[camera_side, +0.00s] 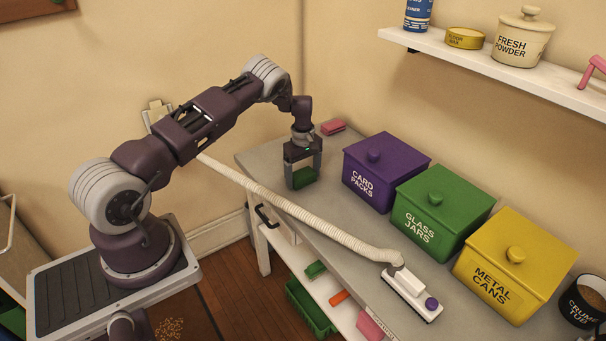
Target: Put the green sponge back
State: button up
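A dark green sponge (304,178) is at the back left part of the grey counter (262,158). My gripper (303,172) points down over it, with one finger on each side and no clear gap between fingers and sponge. I cannot tell whether the sponge rests on the counter or is just above it. A second small green block (315,269) lies on the low white shelf (285,250) under the counter, near an orange block (339,297) and a pink block (368,325).
A pink sponge (333,127) lies behind my gripper. Purple (370,190), green (425,228) and yellow (493,289) lidded boxes line the wall. A pale hose (300,212) with a brush head (412,295) crosses the counter. A green crate (310,312) is below.

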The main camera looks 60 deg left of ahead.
aim_at(303, 174)
dwell(0.3)
jog(key=o, duration=0.4)
jog(key=shift+r, duration=4)
jog(key=s+d+r+m+t, duration=0.1)
jog(key=s+d+r+m, duration=0.1)
jog(key=d+r, duration=0.5)
jog(key=s+d+r+m+t, duration=0.1)
jog(key=s+d+r+m, duration=0.15)
jog(key=r, duration=0.75)
jog(key=s+d+r+m+t, duration=0.1)
jog(key=s+d+r+m, duration=0.1)
jog(key=d+r, duration=0.55)
jog(key=s+d+r+m+h, duration=0.1)
jog(key=s+d+r+m, duration=0.45)
jog(key=s+r, duration=0.4)
jog(key=s+d+f+m+t, duration=0.1)
jog(key=s+m, duration=0.1)
jog(key=s, duration=0.3)
jog(key=s+d+f+m, duration=0.1)
jog(key=s+d+m, duration=0.1)
jog(key=s, duration=0.4)
jog(key=s+d+f+m+t+y, duration=0.1)
jog(key=s+d+m, duration=0.1)
jog(key=s, duration=0.4)
jog(key=shift+s+f+t, duration=0.2)
jog(key=shift+f+t, duration=0.1)
jog(key=shift+f, duration=0.05)
